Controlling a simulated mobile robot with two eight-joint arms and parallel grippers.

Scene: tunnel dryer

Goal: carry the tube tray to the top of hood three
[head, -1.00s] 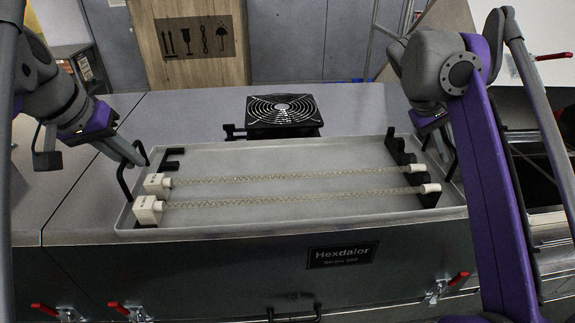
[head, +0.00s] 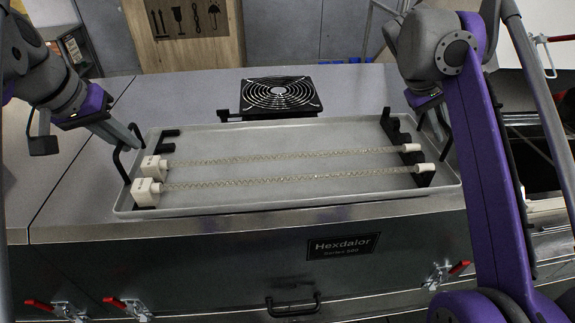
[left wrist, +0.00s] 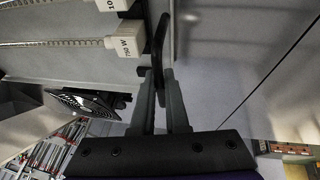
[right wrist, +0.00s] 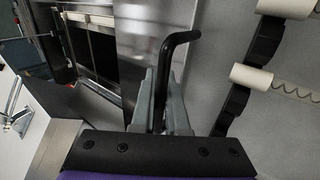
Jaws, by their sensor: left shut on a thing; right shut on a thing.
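The tube tray (head: 290,201) is a shallow grey tray carrying two clear coiled tubes with white end blocks, seated in black racks. It is over the grey top of a dryer hood (head: 75,175) labelled Hexdalor. I cannot tell whether it touches the hood top. My left gripper (head: 136,140) is shut on the tray's left black handle, seen closely in the left wrist view (left wrist: 158,80). My right gripper is shut on the right black handle in the right wrist view (right wrist: 160,85); in the head view my arm partly hides it. No hood number is readable.
A black fan (head: 281,95) stands on the hood just behind the tray. Red-handled latches (head: 130,305) and a black handle (head: 293,306) are on the hood's front. A wooden crate (head: 185,35) stands behind. Bare hood top lies left of the tray.

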